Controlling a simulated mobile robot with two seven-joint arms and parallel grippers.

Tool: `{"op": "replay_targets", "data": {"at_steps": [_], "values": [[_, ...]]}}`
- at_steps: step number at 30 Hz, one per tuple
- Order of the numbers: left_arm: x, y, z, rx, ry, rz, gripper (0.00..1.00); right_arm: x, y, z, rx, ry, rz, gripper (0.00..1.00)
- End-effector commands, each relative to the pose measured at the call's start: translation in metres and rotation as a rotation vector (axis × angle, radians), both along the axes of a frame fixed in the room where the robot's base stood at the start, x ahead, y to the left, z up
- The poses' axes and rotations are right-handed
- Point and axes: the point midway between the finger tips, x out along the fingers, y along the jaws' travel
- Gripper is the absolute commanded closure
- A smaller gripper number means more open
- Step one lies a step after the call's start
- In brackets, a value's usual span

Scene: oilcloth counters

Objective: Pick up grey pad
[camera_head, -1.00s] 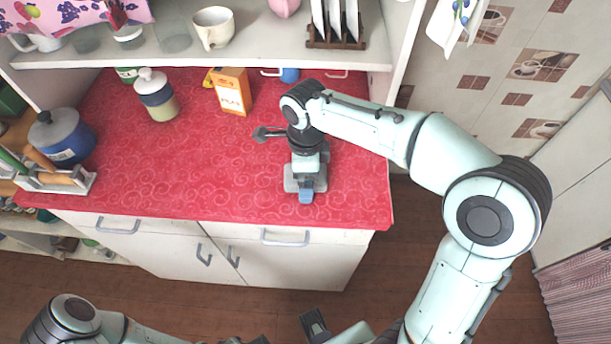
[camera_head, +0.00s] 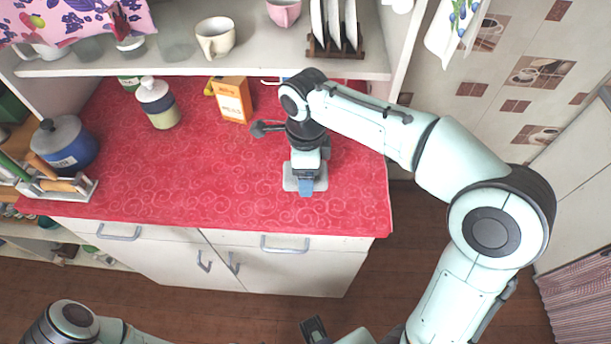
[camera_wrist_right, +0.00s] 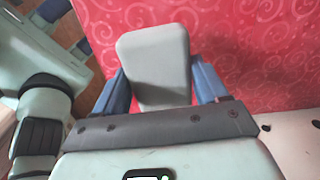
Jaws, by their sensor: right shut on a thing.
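The grey pad (camera_head: 290,180) is at the front right of the red counter, under my right gripper (camera_head: 306,187). In the right wrist view the pad (camera_wrist_right: 155,65) is a light grey rounded slab, seen between the two blue fingers. My right gripper is shut on the pad, with one finger at each side of it. The pad's near end is hidden behind the gripper body. From the head view I cannot tell whether the pad touches the counter.
The red counter (camera_head: 190,185) is clear left of the pad. An orange carton (camera_head: 232,98), a jar (camera_head: 158,103), a blue pot (camera_head: 66,148) and a utensil rack (camera_head: 55,190) stand behind and left. A shelf (camera_head: 280,62) with cups and plates overhangs the back.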

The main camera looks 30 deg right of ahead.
Motion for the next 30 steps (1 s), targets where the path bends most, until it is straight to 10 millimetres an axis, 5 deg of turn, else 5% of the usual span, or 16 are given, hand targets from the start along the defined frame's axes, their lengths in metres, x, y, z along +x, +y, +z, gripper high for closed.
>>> {"op": "replay_targets", "data": {"at_steps": [15,21,30], "values": [[0.015,0.0,0.034,0.001,-0.018,0.0,1.0,0.001,0.001,0.126,0.001,-0.005,0.002,0.56],[0.02,0.0,0.043,0.0,-0.023,0.0,1.0,0.001,0.0,0.151,0.0,-0.002,0.002,0.56],[0.022,0.0,0.046,0.0,-0.025,0.0,1.0,0.0,0.0,0.161,0.0,0.0,0.002,0.56]]}}
